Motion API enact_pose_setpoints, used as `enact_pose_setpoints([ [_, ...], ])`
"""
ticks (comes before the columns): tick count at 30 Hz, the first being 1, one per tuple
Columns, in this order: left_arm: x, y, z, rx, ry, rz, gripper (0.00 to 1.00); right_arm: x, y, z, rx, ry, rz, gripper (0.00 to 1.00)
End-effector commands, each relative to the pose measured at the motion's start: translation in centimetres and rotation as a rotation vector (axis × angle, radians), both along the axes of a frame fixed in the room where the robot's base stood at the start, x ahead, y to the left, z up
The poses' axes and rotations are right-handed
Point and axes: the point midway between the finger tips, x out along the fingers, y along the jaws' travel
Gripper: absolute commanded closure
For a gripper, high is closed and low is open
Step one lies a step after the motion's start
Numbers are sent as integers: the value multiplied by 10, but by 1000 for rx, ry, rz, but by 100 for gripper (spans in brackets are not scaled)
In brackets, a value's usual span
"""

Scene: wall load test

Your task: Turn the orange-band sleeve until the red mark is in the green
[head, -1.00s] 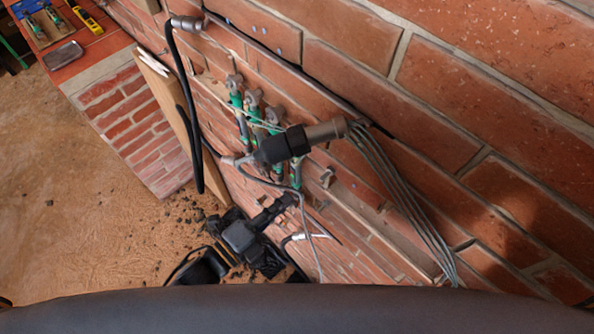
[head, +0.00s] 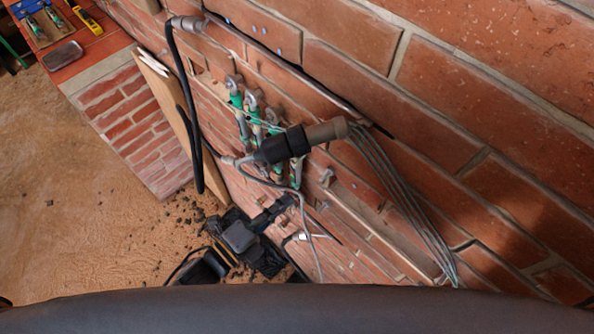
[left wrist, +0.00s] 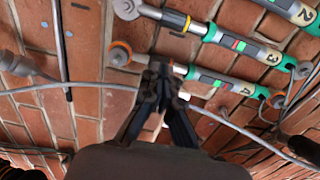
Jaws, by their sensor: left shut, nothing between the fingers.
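Several grey and green turnbuckle-like fittings hang on the brick wall in the head view. The left wrist view shows them closer, numbered 2, 3 and 4. Sleeve 3 (left wrist: 232,41) has a yellow-orange band and a green window with a small red mark. Sleeve 4 (left wrist: 215,82) lies below it, with an orange-ringed end; its red-mark position is too small to judge. My left gripper (left wrist: 160,78) is shut and empty, its tips in front of the left end of fitting 4; contact cannot be told. It also shows in the head view (head: 284,206), low by the wall. My right gripper is out of view.
A black cylinder with a tan end (head: 285,146) stands out from the wall above the gripper. Grey cables (head: 400,195) run along the bricks, and a black hose (head: 180,95) hangs left. A wooden board (head: 182,115) leans near the brick ledge. Sandy floor lies left.

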Motion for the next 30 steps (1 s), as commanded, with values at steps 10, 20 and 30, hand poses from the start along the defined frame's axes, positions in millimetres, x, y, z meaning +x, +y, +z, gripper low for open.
enact_pose_setpoints([
  [10,-4,-4,0,-1,1,0,100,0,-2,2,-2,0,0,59],
  [20,-3,-5,0,-1,1,0,100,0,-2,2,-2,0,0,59],
  [30,1,-9,0,-1,0,0,100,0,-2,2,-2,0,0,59],
])
